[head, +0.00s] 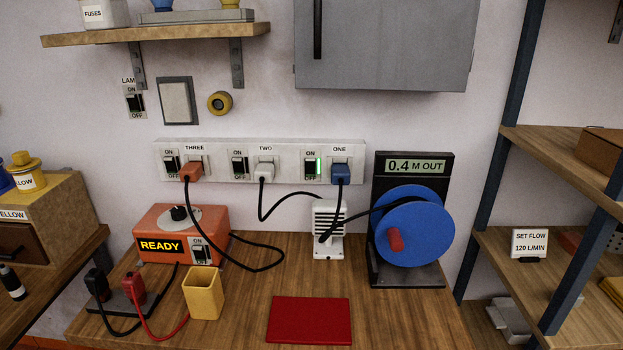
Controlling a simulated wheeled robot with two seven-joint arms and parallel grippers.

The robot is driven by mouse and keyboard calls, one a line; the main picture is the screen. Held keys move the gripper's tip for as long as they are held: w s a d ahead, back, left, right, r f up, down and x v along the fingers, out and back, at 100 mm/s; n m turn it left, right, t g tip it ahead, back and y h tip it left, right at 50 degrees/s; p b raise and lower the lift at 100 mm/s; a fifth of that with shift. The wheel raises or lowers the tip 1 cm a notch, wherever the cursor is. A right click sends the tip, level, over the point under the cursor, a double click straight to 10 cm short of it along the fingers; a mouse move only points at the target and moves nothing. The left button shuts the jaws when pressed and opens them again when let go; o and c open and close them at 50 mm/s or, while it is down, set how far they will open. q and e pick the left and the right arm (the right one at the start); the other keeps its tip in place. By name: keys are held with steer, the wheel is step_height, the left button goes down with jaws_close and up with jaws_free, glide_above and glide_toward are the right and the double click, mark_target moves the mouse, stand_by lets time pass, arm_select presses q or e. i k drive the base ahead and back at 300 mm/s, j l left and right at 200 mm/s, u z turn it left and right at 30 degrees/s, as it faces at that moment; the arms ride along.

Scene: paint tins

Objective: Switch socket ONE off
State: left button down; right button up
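A white socket strip (215,174) runs along the wall with sockets labelled THREE, TWO and ONE from left to right. Socket ONE is at the right end, with a blue plug (340,174) in it and a black cable hanging down. Its black rocker switch (310,168) sits left of the plug, between ON above and OFF below. The switch of TWO (238,167) and the switch of THREE (170,166) show no green light. Neither of my grippers is in view.
Below the strip, the bench holds an orange READY box (160,221), a yellow cup (203,293), a red mat (309,319), a white device (328,222) and a blue cable reel (420,230). Loose cables hang before the strip. A grey cabinet (400,45) is above right.

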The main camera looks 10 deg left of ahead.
mark_target(310, 164)
steer(key=l+u, duration=0.45)
steer(key=l, duration=0.85)
